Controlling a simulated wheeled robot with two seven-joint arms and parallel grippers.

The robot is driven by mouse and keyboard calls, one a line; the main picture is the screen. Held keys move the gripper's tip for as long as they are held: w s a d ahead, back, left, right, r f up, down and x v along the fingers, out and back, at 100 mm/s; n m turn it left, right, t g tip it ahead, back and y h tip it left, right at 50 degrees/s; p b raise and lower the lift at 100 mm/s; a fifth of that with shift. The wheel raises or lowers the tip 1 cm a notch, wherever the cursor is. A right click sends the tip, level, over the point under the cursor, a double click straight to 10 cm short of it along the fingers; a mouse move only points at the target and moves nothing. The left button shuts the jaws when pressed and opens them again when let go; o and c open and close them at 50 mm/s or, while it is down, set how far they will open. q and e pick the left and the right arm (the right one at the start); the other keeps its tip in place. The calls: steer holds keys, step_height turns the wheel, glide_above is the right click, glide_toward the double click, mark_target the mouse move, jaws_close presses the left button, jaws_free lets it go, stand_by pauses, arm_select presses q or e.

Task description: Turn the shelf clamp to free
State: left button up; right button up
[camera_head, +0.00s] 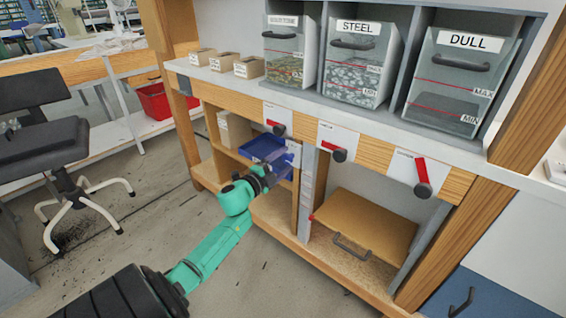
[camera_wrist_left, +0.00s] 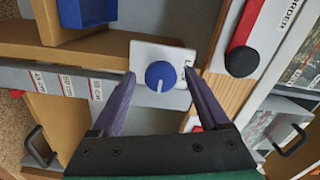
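The shelf clamp appears to be the round blue knob (camera_wrist_left: 161,76) on a white plate (camera_wrist_left: 148,54) in the left wrist view. A short white mark on the knob points toward its lower edge in that view. Lettering on the plate is mostly hidden by the right-hand finger. My left gripper (camera_wrist_left: 160,72) is open, with one purple finger on each side of the knob. Small gaps show between fingers and knob, and I see no grip on it. In the head view my left gripper (camera_head: 284,165) is beside the shelf upright and hides the knob. My right gripper is not in view.
A blue bin (camera_head: 262,147) sits on the shelf beside the gripper. A grey upright (camera_head: 306,190) with labels stands close by. Red levers with black hubs, one showing near my fingers (camera_wrist_left: 242,61), line the bench front. A brown board (camera_head: 365,222) with a handle is to the right.

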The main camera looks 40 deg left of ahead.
arm_select(q)
steer(key=shift+s, duration=0.15)
steer(key=shift+s, duration=0.35)
steer(key=s+p, duration=0.2)
steer(key=s, duration=1.1)
steer(key=shift+s+d, duration=0.2)
steer(key=shift+s, duration=0.1)
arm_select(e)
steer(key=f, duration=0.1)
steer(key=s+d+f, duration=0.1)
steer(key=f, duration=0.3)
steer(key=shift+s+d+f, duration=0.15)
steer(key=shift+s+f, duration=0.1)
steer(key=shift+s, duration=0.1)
